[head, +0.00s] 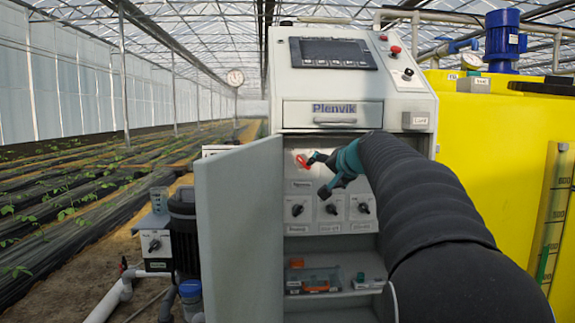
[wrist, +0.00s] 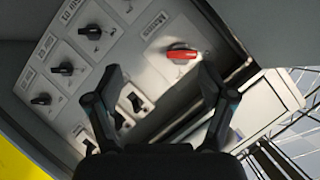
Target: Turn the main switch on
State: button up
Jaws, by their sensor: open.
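The main switch is a red handle on a light plate inside the open cabinet. It shows in the head view (head: 303,161) just left of my gripper's upper finger, and in the wrist view (wrist: 182,54). There it lies nearly level across the picture, ahead of the fingertips and closer to the right finger. My gripper (head: 321,175) is open, with nothing between its fingers. It also shows in the wrist view (wrist: 161,84), with both fingers spread. In the head view the tips are close to the handle; I cannot tell whether they touch it.
The cabinet door (head: 240,230) stands open at the left. Black rotary knobs (wrist: 63,68) and rocker switches (wrist: 136,102) share the panel. A shelf (head: 330,282) with small parts is below. A yellow tank (head: 500,135) stands at the right.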

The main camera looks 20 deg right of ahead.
aim_at(305, 163)
jog(key=shift+t, duration=0.6)
jog(key=w+p, duration=0.3)
jog(key=w, duration=1.1)
jog(key=shift+r, duration=0.2)
jog(key=shift+d, duration=0.1)
jog(key=c, duration=1.2)
